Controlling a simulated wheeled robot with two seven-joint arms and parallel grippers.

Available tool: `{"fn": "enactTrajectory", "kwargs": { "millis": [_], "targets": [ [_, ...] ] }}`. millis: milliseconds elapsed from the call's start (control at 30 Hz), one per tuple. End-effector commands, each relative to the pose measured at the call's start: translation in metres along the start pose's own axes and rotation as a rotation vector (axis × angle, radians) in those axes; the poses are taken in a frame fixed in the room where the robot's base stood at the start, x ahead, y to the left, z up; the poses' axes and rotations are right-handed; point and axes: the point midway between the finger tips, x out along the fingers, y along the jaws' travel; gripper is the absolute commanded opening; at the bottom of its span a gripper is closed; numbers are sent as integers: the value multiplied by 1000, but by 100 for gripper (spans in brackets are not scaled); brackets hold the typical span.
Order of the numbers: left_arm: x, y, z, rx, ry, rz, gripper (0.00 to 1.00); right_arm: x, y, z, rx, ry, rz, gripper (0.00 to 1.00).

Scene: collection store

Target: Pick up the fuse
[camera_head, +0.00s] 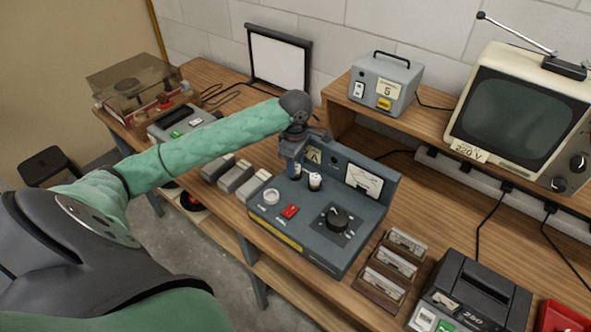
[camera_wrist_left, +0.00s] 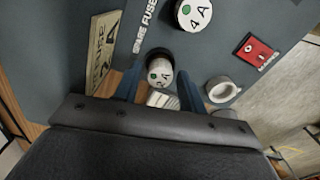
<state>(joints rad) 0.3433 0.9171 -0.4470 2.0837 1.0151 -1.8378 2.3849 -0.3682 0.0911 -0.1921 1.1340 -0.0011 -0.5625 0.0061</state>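The two blue fingers are apart, with a gap on each side of the cap. A silvery ribbed piece below it is partly hidden. A second round 4A cap (camera_wrist_left: 193,14) sits farther up the panel. In the head view my left gripper (camera_head: 294,170) points down over the grey instrument box (camera_head: 312,254), beside a white-topped fuse cap (camera_head: 315,181). My right gripper is not in view.
The box carries a red switch (camera_head: 290,211), a white ring (camera_head: 271,196), a black knob (camera_head: 338,219) and a meter (camera_head: 364,180). Slotted card holders (camera_head: 392,265) and a dark unit (camera_head: 470,295) stand right. Grey blocks (camera_head: 236,177) lie left.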

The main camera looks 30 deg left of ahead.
Motion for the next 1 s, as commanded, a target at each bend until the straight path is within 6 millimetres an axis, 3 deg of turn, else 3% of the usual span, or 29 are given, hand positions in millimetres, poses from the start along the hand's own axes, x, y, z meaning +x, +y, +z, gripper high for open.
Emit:
{"fn": "enactTrajectory", "kwargs": {
  "millis": [33,167,200,567,833,1000],
  "targets": [
    [0,0,0,0,0,0,31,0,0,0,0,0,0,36],
    [0,0,0,0,0,0,5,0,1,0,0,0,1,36],
    [0,0,0,0,0,0,4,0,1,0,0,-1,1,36],
    [-6,0,0,0,-1,1,4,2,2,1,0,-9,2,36],
    [-38,1,0,1,-1,4,4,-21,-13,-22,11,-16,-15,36],
    [-59,-8,30,4,-2,4,4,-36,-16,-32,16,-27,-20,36]
  ]
}}
